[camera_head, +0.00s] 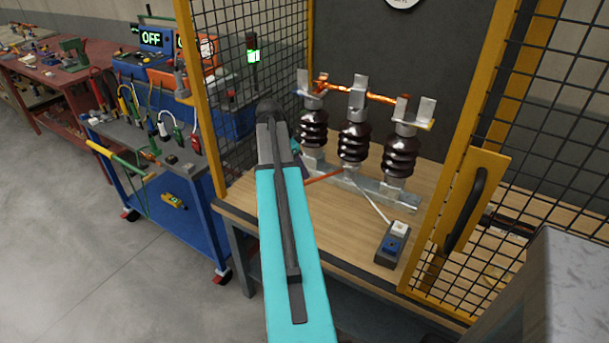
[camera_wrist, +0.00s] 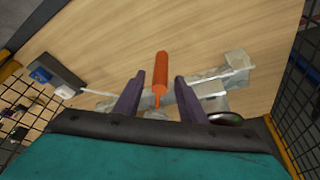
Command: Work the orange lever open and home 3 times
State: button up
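The orange lever (camera_wrist: 160,77) shows in the wrist view as an orange handle between my gripper's two dark fingers. My gripper (camera_wrist: 161,84) is open, with a gap on each side of the lever. In the head view my teal arm reaches into the yellow-framed cage and hides my fingertips. Part of the orange lever (camera_head: 325,176) shows there as a thin rod right of my arm, low in front of the insulators. The isolator has several dark ribbed insulators (camera_head: 354,143) on a grey metal base (camera_head: 375,187). A copper-coloured bar (camera_head: 340,88) runs across the metal clips on top.
A small box with white and blue buttons (camera_head: 392,245) stands on the wooden bench (camera_head: 350,260), with a white cable to the base. Yellow cage posts (camera_head: 200,100) and a door with a black handle (camera_head: 468,210) flank the opening. A blue tool cart (camera_head: 180,215) stands at left.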

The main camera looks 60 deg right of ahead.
jog(key=shift+p+x, duration=0.3)
jog(key=shift+x, duration=2.05)
grip_shut()
